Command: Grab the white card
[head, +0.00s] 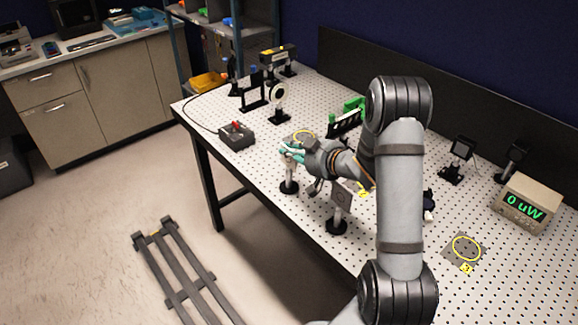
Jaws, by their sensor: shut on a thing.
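My gripper (291,150), with teal fingertips, reaches left over the front part of the perforated table. It is shut on a small pale thing (291,161) that I take to be the white card; the fingers hide much of it. A post on a round black base (289,187) stands directly below it. I cannot tell whether the card is still seated on that post.
A grey plate on a post (337,225) stands close to the right of my gripper. Black optic mounts (278,103) stand behind. A power meter (528,203) and a yellow-ringed pad (466,249) are at the right.

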